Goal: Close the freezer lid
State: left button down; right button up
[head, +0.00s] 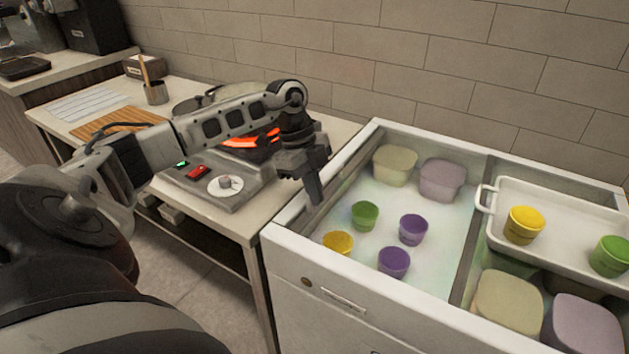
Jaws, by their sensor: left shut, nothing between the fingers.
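The white chest freezer (345,290) stands at the right, and I look down into its interior. A dark upright strip (468,245) divides it into a left and a right part. I cannot clearly make out the lid; the left part looks milky, and I cannot tell whether that is frost or a clear panel. My left gripper (316,197) is shut and empty, pointing down by the freezer's left rim. I cannot tell whether it touches the rim. My right gripper is not in view.
Green, yellow and purple cups (413,230) and two tubs (396,165) show in the left part. A white tray (560,215) with cups sits over larger tubs (507,303) at the right. Left of the freezer, a counter holds a stove with a glowing burner (250,140).

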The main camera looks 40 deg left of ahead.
pick_arm(q)
jog(key=d+p, duration=0.1)
jog(key=d, duration=0.1)
jog(key=d+r+p, duration=0.1)
jog(key=shift+w+d+r, duration=0.15)
jog(key=shift+d+r, duration=0.05)
jog(key=shift+d, duration=0.2)
jog(key=shift+w+a+r+b, duration=0.1)
jog(key=shift+a+r+b, duration=0.25)
jog(key=shift+a+r, duration=0.3)
jog(key=v, duration=0.7)
jog(key=shift+r, duration=0.35)
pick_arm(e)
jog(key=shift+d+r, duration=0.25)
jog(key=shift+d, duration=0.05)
pick_arm(q)
jog(key=shift+s, duration=0.25)
